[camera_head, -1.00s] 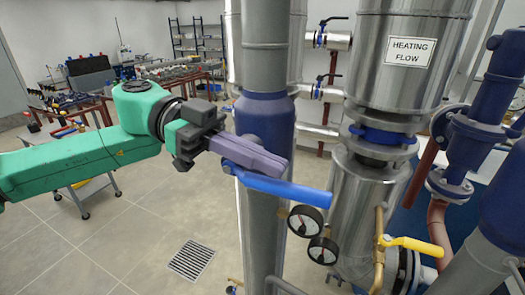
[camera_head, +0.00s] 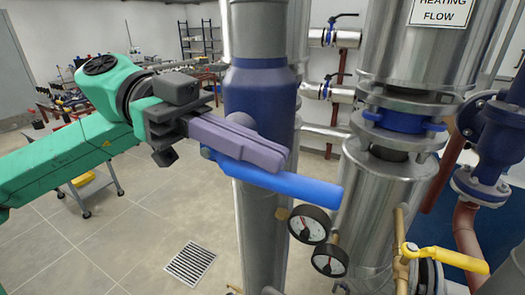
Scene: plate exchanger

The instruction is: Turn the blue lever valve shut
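The blue lever (camera_head: 290,183) of the valve slants slightly down to the right across the front of a grey vertical pipe with a dark blue body (camera_head: 260,95). My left gripper (camera_head: 268,152) comes in from the left, its purple-grey fingers pointing right. The fingers lie just above the lever and overlap its upper edge in the picture; I cannot tell whether they touch it. The fingers show side-on, so their gap is hidden. The lever's left end shows below the gripper, and the valve's pivot is hidden. My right gripper is not in view.
Two round gauges (camera_head: 310,224) sit below the lever's right end. A yellow lever (camera_head: 446,259) is at the lower right. A large metal cylinder (camera_head: 390,205) stands right of the pipe. A floor grate (camera_head: 190,263) lies at the lower left, with open floor around it.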

